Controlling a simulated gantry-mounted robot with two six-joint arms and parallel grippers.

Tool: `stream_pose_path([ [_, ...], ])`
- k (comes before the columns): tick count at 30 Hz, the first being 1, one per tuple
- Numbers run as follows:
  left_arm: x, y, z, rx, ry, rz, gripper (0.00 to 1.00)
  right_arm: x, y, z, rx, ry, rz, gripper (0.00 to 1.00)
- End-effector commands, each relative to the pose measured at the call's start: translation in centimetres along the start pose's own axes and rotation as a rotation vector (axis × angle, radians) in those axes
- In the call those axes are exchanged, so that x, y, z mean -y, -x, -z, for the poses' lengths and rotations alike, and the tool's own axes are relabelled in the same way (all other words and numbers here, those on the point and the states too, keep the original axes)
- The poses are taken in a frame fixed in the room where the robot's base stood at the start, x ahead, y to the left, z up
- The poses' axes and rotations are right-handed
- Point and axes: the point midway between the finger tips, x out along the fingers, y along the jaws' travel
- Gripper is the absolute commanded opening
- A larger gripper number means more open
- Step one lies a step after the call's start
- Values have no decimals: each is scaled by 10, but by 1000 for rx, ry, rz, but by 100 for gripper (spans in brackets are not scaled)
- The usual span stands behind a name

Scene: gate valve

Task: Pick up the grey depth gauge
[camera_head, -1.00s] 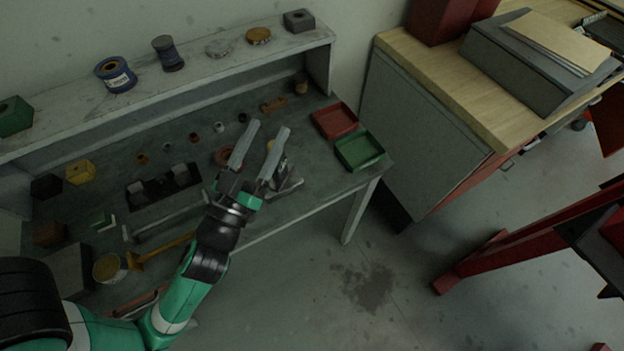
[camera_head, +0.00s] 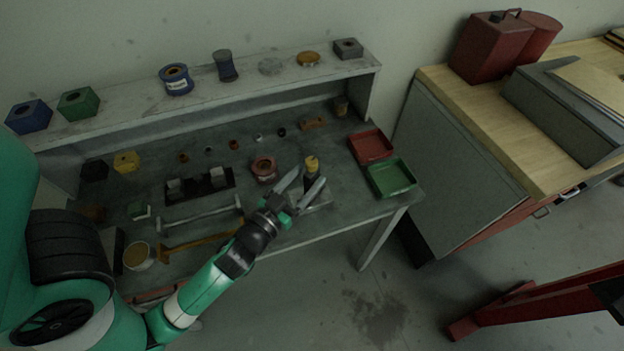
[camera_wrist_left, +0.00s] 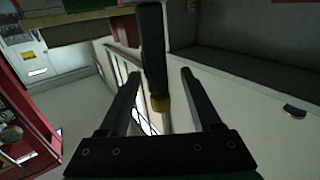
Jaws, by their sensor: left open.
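A long grey tool with a crosspiece, which looks like the grey depth gauge (camera_head: 200,214), lies flat on the bench in the head view, behind a similar yellow-orange tool (camera_head: 200,241). My left gripper (camera_head: 307,180) is open, to the right of the grey tool and apart from it. Its fingers point toward a dark upright piece with a yellow top (camera_head: 311,165) on a grey plate (camera_head: 318,200). In the left wrist view, a dark bar with a yellowish end (camera_wrist_left: 153,60) shows between the open fingers (camera_wrist_left: 161,74). My right gripper is out of view.
A black block tray (camera_head: 200,186) lies behind the grey tool, and a round tin (camera_head: 138,256) stands to its left. A reddish ring (camera_head: 263,168) lies left of the gripper. Red (camera_head: 371,146) and green (camera_head: 390,178) trays lie at the bench's right end.

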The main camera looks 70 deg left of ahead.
Motion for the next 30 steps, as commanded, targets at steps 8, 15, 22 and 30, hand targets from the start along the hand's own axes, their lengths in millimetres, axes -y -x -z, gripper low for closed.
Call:
stream_pose_path([
  [8, -2, -24, -2, -2, 1, 1, 65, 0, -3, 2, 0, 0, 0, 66],
  [15, -3, -53, -5, 0, 0, 0, 65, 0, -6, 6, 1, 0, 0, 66],
  [22, -3, -53, -6, 0, 0, -1, 58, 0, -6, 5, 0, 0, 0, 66],
  [30, -3, -53, -6, 0, -1, 0, 9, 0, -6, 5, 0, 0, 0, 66],
])
